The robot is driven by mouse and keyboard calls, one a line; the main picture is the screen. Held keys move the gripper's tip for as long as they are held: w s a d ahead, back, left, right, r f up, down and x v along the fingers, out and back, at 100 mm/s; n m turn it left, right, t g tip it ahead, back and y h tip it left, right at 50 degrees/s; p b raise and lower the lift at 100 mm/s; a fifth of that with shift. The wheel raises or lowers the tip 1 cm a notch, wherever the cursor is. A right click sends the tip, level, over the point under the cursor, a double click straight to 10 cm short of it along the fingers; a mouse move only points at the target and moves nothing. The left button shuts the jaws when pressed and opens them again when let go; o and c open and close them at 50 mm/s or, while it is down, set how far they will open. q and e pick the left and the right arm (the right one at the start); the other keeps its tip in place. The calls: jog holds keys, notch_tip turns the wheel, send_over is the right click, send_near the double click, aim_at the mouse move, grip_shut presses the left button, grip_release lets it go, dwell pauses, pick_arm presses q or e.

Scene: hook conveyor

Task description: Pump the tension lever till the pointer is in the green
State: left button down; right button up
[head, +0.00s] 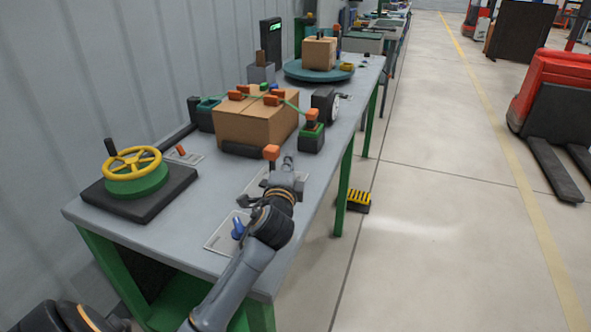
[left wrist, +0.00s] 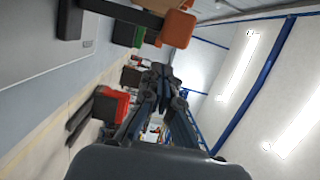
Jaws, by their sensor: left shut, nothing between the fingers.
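A dark lever with an orange knob (head: 271,153) sticks out low in front of the strapped cardboard box (head: 245,126). An orange block, apparently this knob (left wrist: 178,26), shows large at the top of the left wrist view. A dark round gauge (head: 325,103) stands at the box's right; its pointer and green zone are too small to read. My left gripper (head: 288,162) is shut and empty, just right of the knob in the head view. In the left wrist view its fingers (left wrist: 158,78) are below the orange block, with a visible gap. My right gripper is not in view.
A yellow handwheel (head: 132,163) on a dark base stands at the left. A green-and-black block with an orange top (head: 312,118) stands right of the box. A turntable (head: 300,72) with a smaller box is behind.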

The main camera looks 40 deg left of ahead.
aim_at(268, 153)
pick_arm(q)
jog(key=shift+s+a, duration=0.25)
jog(key=shift+a, duration=0.6)
jog(key=shift+r, duration=0.15)
jog(key=shift+s+a+r+n+p, duration=0.15)
jog(key=shift+a+n+p, duration=0.2)
jog(key=shift+p, duration=0.35)
jog(key=shift+a+r+n+p, duration=0.15)
jog(key=shift+a+n+p, duration=0.15)
jog(key=shift+p, duration=0.35)
jog(key=a+n+p, duration=0.1)
jog(key=p, duration=0.1)
jog(key=a+n+p, duration=0.1)
jog(key=shift+s+a+r+g+h+p, duration=0.2)
jog(key=shift+s+g+h+p, duration=0.1)
jog(key=shift+s+p, duration=0.1)
jog(key=shift+s+a+f+n+h+p, duration=0.15)
jog(key=shift+a+f+n+h+p, duration=0.05)
jog(key=shift+a+n+p, duration=0.5)
jog(key=shift+s+a+f+n+h+p, duration=0.1)
jog(key=shift+a+f+n+h+p, duration=0.1)
jog(key=shift+a+n+p, duration=0.45)
jog(key=shift+d, duration=0.1)
